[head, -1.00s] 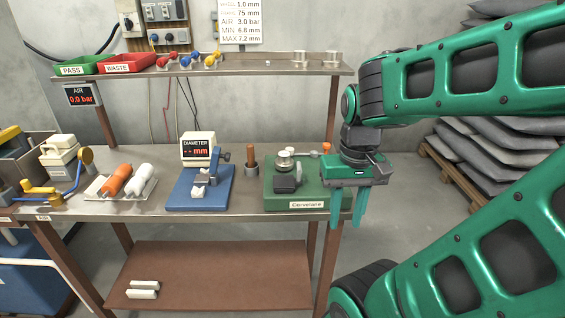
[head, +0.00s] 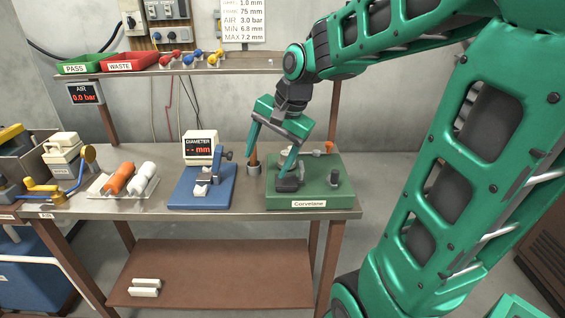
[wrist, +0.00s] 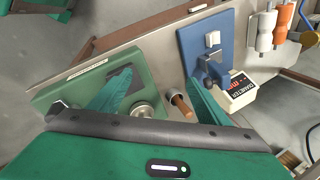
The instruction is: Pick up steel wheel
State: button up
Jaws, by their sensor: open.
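A round, silver metal piece, which looks like the steel wheel (wrist: 147,112), sits on the green device (wrist: 70,98) in the wrist view, partly covered by my gripper. In the head view it is mostly hidden behind a finger; the green device (head: 335,200) stands at the right end of the bench. My gripper (head: 268,160) is open and tilted, one finger over the green device and the other near the brown-handled tool. In the wrist view the fingers of my gripper (wrist: 160,78) are spread, with nothing between them in contact.
A brown-handled tool in a metal cup (head: 254,168) stands close left of the green device. Left of it are the blue diameter gauge (head: 212,190) and a white tray (head: 103,187) with orange and white rolls. The upper shelf (head: 140,71) holds a green and a red bin.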

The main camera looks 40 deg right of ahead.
jog(key=w+d+r+m, duration=0.2)
jog(key=d+m, duration=0.4)
jog(key=m, duration=0.1)
jog(key=m+y, duration=0.1)
jog(key=m, duration=0.7)
send_near(287, 152)
jog(key=x, duration=0.5)
jog(key=shift+s+a+f, duration=0.15)
jog(key=shift+s+f, duration=0.05)
jog(key=shift+s, duration=0.05)
jog(key=shift+w+x, duration=0.2)
jog(key=shift+x, duration=2.4)
jog(key=shift+r, duration=0.1)
jog(key=shift+c, duration=0.6)
jog(key=c, duration=1.1)
